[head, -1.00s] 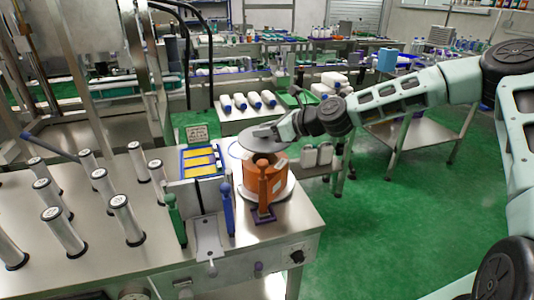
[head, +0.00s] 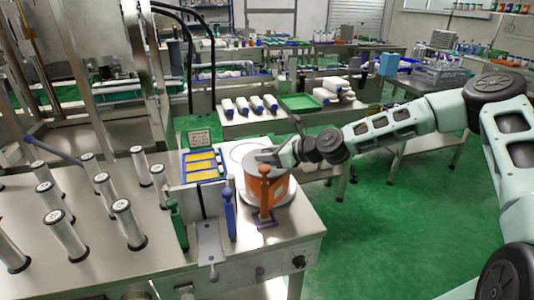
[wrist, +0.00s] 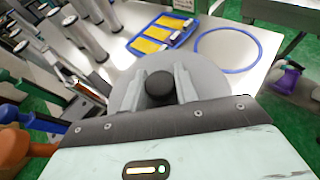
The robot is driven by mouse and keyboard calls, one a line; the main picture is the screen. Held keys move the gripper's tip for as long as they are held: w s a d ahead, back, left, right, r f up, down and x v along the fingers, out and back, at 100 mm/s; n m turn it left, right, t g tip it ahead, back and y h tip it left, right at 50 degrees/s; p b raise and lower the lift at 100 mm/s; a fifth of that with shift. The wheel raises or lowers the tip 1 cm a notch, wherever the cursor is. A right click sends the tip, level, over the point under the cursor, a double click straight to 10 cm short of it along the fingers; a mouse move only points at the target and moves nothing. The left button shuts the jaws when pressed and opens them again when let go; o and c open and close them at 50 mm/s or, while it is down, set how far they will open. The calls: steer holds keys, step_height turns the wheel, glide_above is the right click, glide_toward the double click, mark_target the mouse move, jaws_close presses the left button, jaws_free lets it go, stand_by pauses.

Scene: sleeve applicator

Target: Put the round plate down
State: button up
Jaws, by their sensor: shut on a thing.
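The round plate (head: 257,158) is a flat grey disc with a black knob in its middle. My gripper (head: 270,157) is shut on the knob, which shows between the two fingers in the wrist view (wrist: 160,86). The plate lies level at the top of an orange roll (head: 280,190); I cannot tell whether it touches the roll. The roll stands on a pale round base (head: 288,196) on the steel table. A blue ring outline (head: 246,147) marks a bare patch of the table behind the roll; it also shows in the wrist view (wrist: 229,50).
A blue tray with yellow strips (head: 203,166) lies left of the ring. An orange-handled post (head: 265,190), a blue one (head: 229,212) and a green one (head: 177,225) stand in front. Several steel rollers (head: 122,222) fill the table's left side. The ring's inside is clear.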

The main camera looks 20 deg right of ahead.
steer(key=o, duration=1.1)
steer(key=shift+s+d+r, duration=0.1)
steer(key=shift+d+r, duration=0.05)
steer(key=shift+r, duration=0.25)
steer(key=b+v, duration=0.1)
steer(key=v, duration=1)
steer(key=shift+s+r, duration=0.2)
steer(key=shift+s, duration=0.05)
steer(key=shift+d, duration=0.15)
